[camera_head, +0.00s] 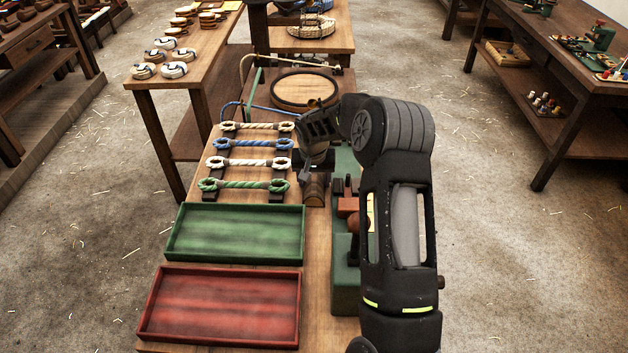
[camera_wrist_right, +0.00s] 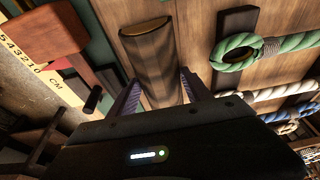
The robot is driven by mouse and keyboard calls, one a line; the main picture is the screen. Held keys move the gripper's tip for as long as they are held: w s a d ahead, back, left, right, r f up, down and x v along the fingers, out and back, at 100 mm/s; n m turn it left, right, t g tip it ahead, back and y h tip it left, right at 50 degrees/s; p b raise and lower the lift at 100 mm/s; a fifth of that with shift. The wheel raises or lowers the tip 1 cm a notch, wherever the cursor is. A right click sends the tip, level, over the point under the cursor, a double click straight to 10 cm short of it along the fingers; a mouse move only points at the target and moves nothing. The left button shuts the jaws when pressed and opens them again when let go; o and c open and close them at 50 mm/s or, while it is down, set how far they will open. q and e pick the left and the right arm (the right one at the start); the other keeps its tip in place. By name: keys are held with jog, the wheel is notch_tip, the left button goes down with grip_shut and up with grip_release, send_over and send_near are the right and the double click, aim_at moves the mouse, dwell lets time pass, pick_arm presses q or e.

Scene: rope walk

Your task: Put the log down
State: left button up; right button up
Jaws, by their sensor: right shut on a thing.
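The log (camera_head: 314,190) is a short brown rounded piece, at the middle of the workbench, just right of the rope pieces. It also shows in the right wrist view (camera_wrist_right: 150,50), where it extends out from between the fingers. My right gripper (camera_head: 315,163) is shut on the log; its two fingers (camera_wrist_right: 160,88) lie on either side of it. The gripper and arm hide part of the log in the head view. I cannot tell whether the log touches the bench top. My left gripper is not in view.
Several rope pieces with looped ends (camera_head: 245,162) lie on dark racks left of the log. A green tray (camera_head: 236,259) and a red tray (camera_head: 220,345) are nearer. A green-based device with a red-brown block (camera_head: 348,207) stands close right. A round wooden disc (camera_head: 304,90) lies behind.

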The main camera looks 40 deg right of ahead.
jog(key=shift+f, duration=0.2)
jog(key=o, duration=1.3)
jog(key=shift+r, duration=0.1)
jog(key=shift+r, duration=0.5)
jog(key=b+v, duration=0.2)
jog(key=v, duration=0.9)
jog(key=shift+r, duration=0.1)
